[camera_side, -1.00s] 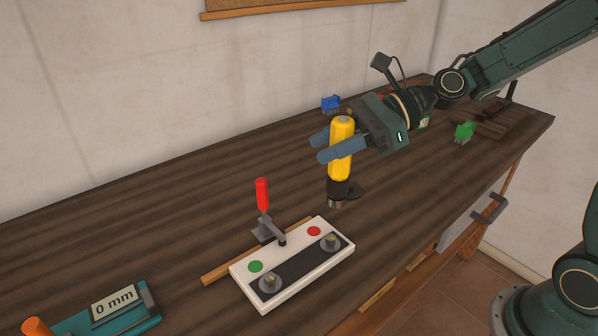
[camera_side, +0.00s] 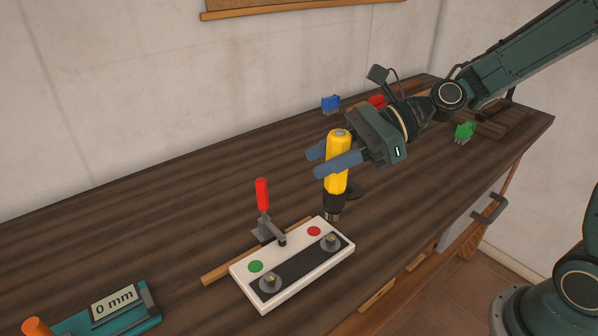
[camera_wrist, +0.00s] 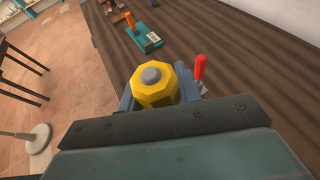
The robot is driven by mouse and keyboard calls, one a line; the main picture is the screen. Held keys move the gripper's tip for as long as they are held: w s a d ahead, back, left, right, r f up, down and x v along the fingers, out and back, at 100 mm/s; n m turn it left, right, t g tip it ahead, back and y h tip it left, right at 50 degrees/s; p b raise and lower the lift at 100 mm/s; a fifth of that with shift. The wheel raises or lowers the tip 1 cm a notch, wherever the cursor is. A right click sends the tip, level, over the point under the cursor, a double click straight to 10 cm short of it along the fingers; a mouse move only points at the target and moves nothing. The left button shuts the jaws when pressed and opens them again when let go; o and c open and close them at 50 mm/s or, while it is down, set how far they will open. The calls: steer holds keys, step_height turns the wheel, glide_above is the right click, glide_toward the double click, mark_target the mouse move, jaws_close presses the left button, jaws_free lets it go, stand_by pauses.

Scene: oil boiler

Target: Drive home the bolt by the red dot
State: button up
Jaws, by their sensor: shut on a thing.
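My gripper (camera_side: 333,160) is shut on a yellow screwdriver-like tool (camera_side: 338,150) with a black collar and a grey tip pointing down. In the wrist view the yellow handle (camera_wrist: 154,84) sits between the fingers. The tool is close to upright, with its tip just behind and above the far right part of a white plate (camera_side: 250,300). The plate carries a red dot (camera_side: 314,231) and a green dot (camera_side: 255,266). A bolt (camera_side: 331,242) stands on the dark strip beside the red dot, and another bolt (camera_side: 270,282) is beside the green dot. The tip is apart from both bolts.
A red-handled toggle clamp (camera_side: 263,196) stands at the plate's back edge, left of the tool. A teal gauge reading 0 mm (camera_side: 113,302) lies at the front left.

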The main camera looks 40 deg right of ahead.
mark_target(324, 196)
steer(key=shift+f, duration=3.65)
stand_by(1.5)
steer(key=shift+r, duration=0.1)
steer(key=shift+r, duration=2.25)
